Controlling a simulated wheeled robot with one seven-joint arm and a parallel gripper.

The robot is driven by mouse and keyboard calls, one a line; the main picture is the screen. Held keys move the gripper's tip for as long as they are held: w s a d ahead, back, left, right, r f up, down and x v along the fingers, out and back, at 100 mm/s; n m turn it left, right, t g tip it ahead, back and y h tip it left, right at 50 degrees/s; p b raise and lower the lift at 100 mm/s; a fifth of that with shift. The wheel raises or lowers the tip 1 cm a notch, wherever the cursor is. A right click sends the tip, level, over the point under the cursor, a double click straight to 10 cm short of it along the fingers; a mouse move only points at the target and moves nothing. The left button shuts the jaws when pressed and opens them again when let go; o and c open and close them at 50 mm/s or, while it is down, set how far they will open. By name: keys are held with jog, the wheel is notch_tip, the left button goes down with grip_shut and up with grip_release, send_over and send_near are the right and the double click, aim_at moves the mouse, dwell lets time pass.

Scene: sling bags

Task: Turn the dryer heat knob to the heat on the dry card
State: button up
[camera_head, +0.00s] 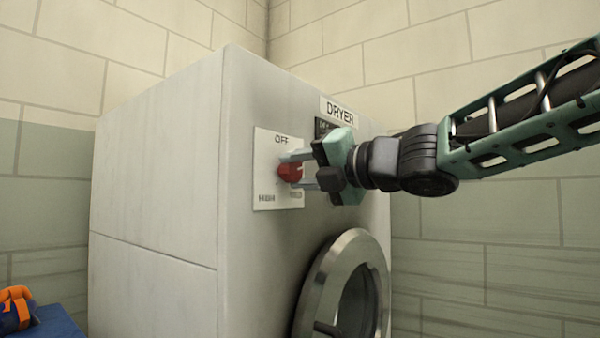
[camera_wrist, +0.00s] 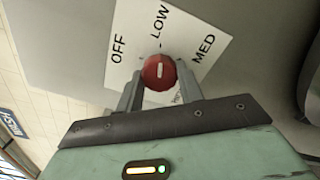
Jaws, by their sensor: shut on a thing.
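The red heat knob (camera_head: 289,172) sits on a white dial plate (camera_head: 265,190) on the dryer's (camera_head: 245,235) front. My gripper (camera_head: 297,171) reaches in from the right and is shut on the knob, one finger on each side. In the wrist view the knob (camera_wrist: 159,72) lies between the fingertips. The plate (camera_wrist: 135,25) reads OFF, LOW and MED there; another label is partly hidden by a finger. The knob's white line runs up and down in that view, in line with LOW. I see no dry card with a readable heat setting.
A DRYER label (camera_head: 340,111) and a dark panel (camera_head: 323,127), partly hidden by my gripper, are above the plate. The round metal door (camera_head: 318,275) is below my gripper. An orange and dark item (camera_head: 15,308) lies on a blue surface (camera_head: 58,325) at the lower left.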

jog(key=shift+f, duration=0.1)
jog(key=o, duration=1)
jog(key=p+v, duration=1.2)
jog(key=v, duration=0.5)
jog(key=shift+s+d, duration=0.15)
jog(key=shift+s, duration=0.05)
